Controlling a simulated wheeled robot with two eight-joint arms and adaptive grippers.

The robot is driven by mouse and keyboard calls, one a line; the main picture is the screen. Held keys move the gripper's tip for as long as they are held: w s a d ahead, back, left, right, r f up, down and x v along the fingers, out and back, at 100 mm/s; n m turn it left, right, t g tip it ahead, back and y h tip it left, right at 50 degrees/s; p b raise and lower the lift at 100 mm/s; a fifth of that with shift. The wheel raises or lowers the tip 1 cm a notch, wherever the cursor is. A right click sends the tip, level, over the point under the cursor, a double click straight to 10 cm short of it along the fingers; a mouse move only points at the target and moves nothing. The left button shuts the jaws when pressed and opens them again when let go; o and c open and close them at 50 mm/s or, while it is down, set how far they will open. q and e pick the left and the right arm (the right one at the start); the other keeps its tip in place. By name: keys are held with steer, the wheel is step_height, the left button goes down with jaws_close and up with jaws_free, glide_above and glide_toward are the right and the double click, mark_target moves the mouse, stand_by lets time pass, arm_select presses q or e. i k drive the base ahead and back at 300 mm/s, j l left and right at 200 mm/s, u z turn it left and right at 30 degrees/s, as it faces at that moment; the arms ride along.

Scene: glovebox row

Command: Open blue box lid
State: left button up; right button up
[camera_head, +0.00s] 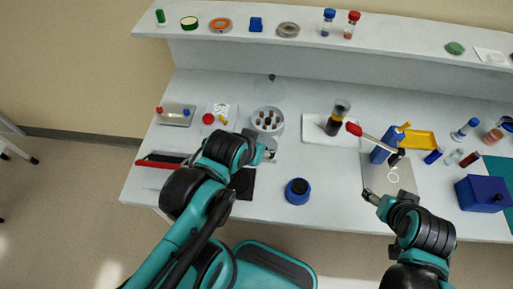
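A dark blue box (478,190) stands at the right end of the bench, left of the teal mat. It looks closed, and a small dark knob (497,198) shows on its near right part. My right gripper (368,196) is over the front edge of a grey plate, well to the left of the box and not touching it. My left gripper (269,150) is far to the left, beside a round grey holder. Both grippers are too small to tell whether their fingers are open or shut.
A smaller blue block (380,152) with a yellow item stands behind the grey plate (378,174). A red-handled tool (370,135), yellow tray (417,139) and several small vials lie nearby. A blue round container (298,191) sits at the front. Bare bench lies around it.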

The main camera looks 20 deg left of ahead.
mark_target(486, 188)
steer(key=z, duration=1.4)
steer(key=l+z, duration=0.15)
steer(key=l, duration=0.15)
steer(key=i+l+z, duration=0.2)
